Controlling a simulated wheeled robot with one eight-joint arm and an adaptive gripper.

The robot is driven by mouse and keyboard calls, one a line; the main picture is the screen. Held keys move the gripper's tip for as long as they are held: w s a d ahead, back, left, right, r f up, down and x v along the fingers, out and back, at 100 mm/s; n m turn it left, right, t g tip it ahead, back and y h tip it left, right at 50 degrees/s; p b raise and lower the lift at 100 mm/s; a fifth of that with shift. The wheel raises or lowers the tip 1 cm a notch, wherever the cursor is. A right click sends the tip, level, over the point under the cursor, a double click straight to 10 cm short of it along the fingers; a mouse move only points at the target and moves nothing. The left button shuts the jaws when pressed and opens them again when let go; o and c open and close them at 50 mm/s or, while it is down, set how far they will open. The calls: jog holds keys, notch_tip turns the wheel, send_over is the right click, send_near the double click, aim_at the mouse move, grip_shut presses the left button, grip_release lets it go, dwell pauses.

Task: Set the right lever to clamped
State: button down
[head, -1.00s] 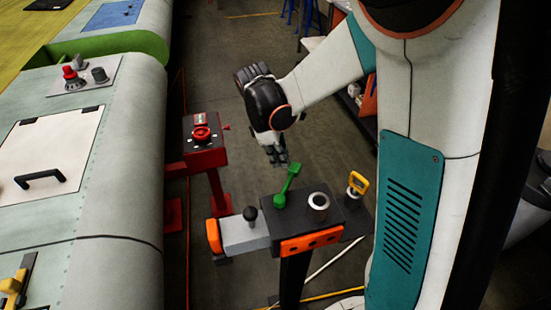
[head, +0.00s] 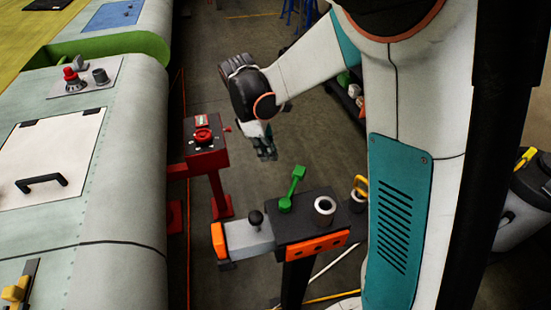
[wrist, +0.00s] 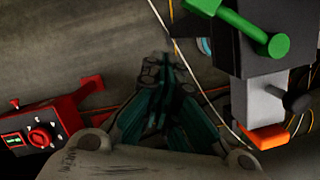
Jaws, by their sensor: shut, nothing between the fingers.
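A green lever (head: 291,190) stands tilted up to the right on a dark block (head: 308,219) on a post. In the wrist view the lever (wrist: 250,27) crosses the top right, its round end toward the camera. Which lever the task calls right cannot be told for sure from the frames. My gripper (head: 267,153) hangs beyond and left of the green lever, apart from it. In the wrist view my gripper's fingers (wrist: 166,68) are together and empty, with floor behind them.
The block also carries a silver ring (head: 325,206), a black knob (head: 256,217) and orange end pieces (head: 219,240). A yellow handle (head: 361,184) is partly hidden by my arm. A red stand (head: 204,150) with a red knob is left of my gripper.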

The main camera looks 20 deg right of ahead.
jog(key=s+p+v, duration=0.1)
jog(key=v, duration=0.7)
jog(key=shift+w+d+p, duration=0.3)
jog(key=shift+w+p, duration=0.1)
jog(key=shift+s+r, duration=0.1)
jog(key=shift+r, duration=0.05)
